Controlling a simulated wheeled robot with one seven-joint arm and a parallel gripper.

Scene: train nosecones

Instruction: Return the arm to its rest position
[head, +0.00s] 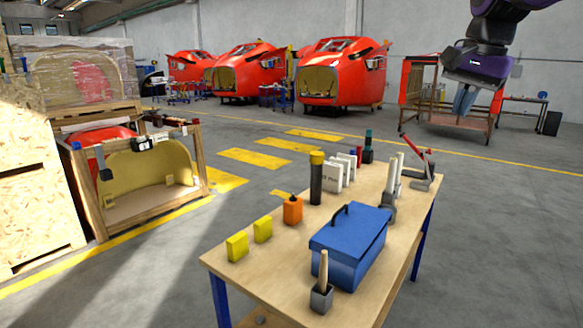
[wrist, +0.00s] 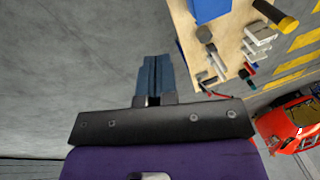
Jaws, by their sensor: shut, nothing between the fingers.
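My gripper (head: 464,101) hangs at the upper right of the head view, raised well above the floor and to the right of the workbench. Its blue-grey fingers point down and are closed together with nothing between them. In the wrist view the fingers (wrist: 153,80) show side by side over bare grey floor. My purple and black arm comes in from the top right corner of the head view. The upper arm is cut off by the frame edge.
A wooden workbench (head: 228,267) holds a blue toolbox (head: 345,250), an orange bottle (head: 292,210), a black cylinder with yellow cap (head: 316,180) and other tools. A red-sided wooden frame (head: 440,115) stands behind my gripper. Red nosecones (head: 335,75) stand at the back. Floor right of the bench is clear.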

